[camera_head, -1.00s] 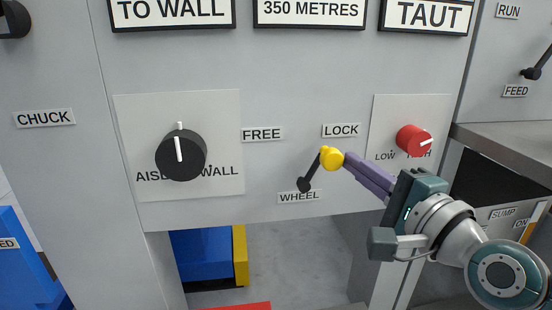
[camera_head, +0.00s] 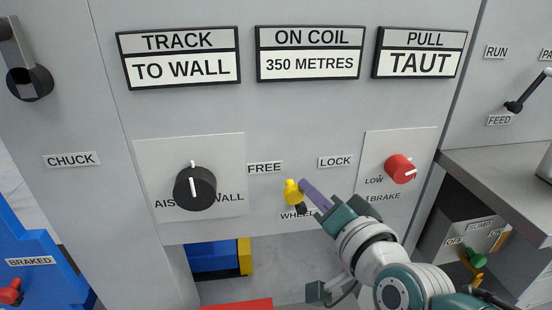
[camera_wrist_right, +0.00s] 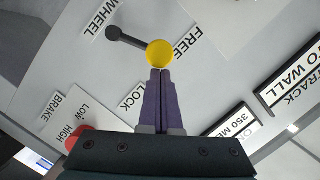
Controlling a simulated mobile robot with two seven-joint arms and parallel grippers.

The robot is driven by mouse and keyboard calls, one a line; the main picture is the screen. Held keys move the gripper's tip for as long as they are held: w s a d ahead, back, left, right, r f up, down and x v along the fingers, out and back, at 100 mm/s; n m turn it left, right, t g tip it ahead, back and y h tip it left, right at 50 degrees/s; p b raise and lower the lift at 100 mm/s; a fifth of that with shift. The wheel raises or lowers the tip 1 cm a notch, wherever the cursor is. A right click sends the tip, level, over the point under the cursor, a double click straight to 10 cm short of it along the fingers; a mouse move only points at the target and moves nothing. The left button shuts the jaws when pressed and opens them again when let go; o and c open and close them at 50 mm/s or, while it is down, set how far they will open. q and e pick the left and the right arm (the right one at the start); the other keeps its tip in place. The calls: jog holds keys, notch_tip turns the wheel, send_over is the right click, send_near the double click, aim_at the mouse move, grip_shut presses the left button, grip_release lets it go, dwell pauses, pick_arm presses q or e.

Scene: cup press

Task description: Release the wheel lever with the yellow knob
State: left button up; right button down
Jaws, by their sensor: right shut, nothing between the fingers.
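The wheel lever is a short black arm with a yellow knob (camera_head: 292,192), just above the WHEEL label. It leans up and left from its pivot (camera_head: 301,208), towards the FREE label (camera_head: 265,167). The LOCK label (camera_head: 336,161) is up and right of it. My right gripper (camera_head: 303,184) is shut and empty, its purple fingertips at the knob's right side. In the right wrist view the closed fingertips (camera_wrist_right: 161,72) meet the edge of the yellow knob (camera_wrist_right: 159,53); whether they press on it I cannot tell. My left gripper is out of view.
A black AISLE/WALL selector (camera_head: 195,187) is left of the lever, and a red brake knob (camera_head: 400,168) is right of it, above my right arm. A grey ledge (camera_head: 500,170) juts out at the right. The panel between the selector and lever is clear.

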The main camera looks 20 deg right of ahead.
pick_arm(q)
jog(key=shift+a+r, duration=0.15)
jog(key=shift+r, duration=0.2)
pick_arm(e)
jog(key=shift+w+a+f, duration=0.1)
jog(key=shift+w+a, duration=0.05)
jog(key=shift+a, duration=0.55)
